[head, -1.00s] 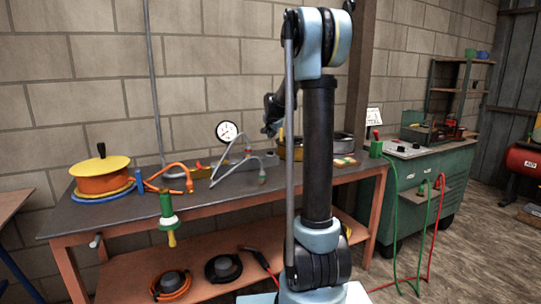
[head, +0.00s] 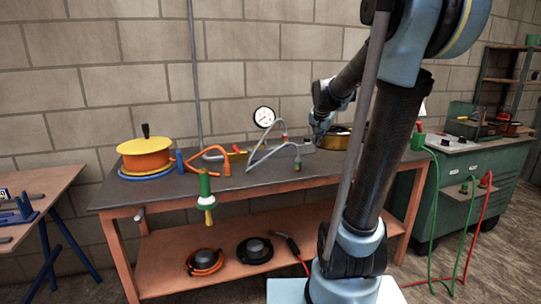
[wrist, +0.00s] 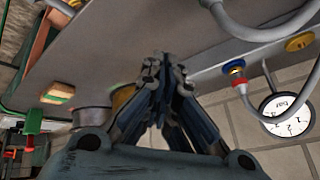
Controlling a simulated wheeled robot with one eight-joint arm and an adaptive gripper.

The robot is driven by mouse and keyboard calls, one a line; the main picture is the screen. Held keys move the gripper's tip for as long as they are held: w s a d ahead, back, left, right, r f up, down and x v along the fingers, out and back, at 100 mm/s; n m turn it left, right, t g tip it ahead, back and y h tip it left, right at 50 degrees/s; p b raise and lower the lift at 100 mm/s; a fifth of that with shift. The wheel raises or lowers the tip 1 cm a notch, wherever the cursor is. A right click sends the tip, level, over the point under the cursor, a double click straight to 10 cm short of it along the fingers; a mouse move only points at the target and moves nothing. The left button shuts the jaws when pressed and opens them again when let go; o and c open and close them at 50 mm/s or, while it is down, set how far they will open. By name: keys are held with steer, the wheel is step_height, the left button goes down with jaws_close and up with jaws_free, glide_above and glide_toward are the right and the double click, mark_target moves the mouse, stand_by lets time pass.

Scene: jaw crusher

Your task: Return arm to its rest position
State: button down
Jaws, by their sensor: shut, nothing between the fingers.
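My arm (head: 385,150) rises from my base and leans to the right, with its forearm folded back over the bench toward the wall. My gripper (wrist: 165,65) is shut, its dark fingers together with nothing between them in the wrist view. In the head view its end is small and partly hidden near the back of the bench. The grey workbench (head: 260,180) lies below it. In the wrist view the gripper lies in front of the bench's grey surface; I cannot tell the gap.
A green cabinet (head: 470,190) with red and green hoses stands right. A wooden table (head: 40,190) stands left.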

steer(key=s+f+n+g, duration=0.1)
steer(key=s+f, duration=0.4)
steer(key=s, duration=0.6)
steer(key=s+f+n+g, duration=0.2)
steer(key=s+f, duration=0.4)
steer(key=s, duration=0.5)
steer(key=s+f+n+g, duration=0.1)
steer(key=s+f+n, duration=0.2)
steer(key=s, duration=0.9)
step_height(320, 180, down, 3)
steer(key=shift+a+r+n+y, duration=0.15)
steer(key=shift+a+n+y, duration=0.15)
steer(key=shift+a+y, duration=0.15)
steer(key=shift+w+f+g, duration=0.2)
steer(key=shift+w+g, duration=0.1)
steer(key=shift+w, duration=0.15)
